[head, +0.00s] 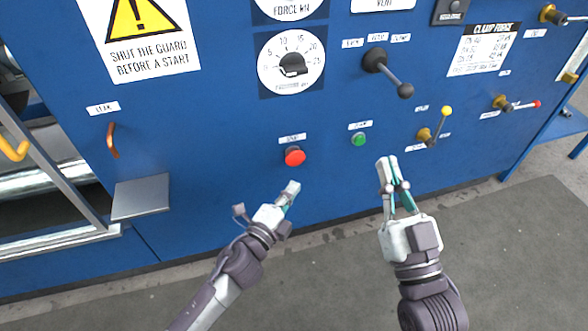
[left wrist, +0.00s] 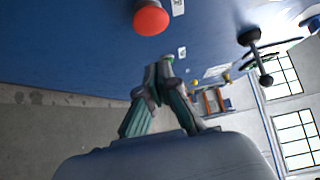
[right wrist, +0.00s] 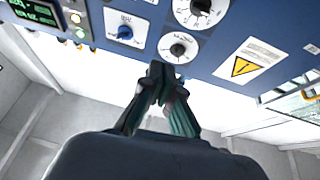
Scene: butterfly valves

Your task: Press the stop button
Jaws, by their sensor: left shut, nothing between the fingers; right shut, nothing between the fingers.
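The red stop button (head: 294,156) is a round mushroom head on the blue panel, under a small white label too small to read. It also shows large at the top of the left wrist view (left wrist: 151,18). My left gripper (head: 292,188) is shut and empty, just below the red button and apart from it; its tips also show in the left wrist view (left wrist: 158,68). My right gripper (head: 387,162) is shut and empty, to the right of and below the green button (head: 358,139).
A black lever (head: 390,73) sticks out above the green button. A yellow-knobbed valve handle (head: 438,125) is right of my right gripper. A grey shelf plate (head: 141,195) juts out at the left. The blue panel (head: 215,130) is clear left of the red button.

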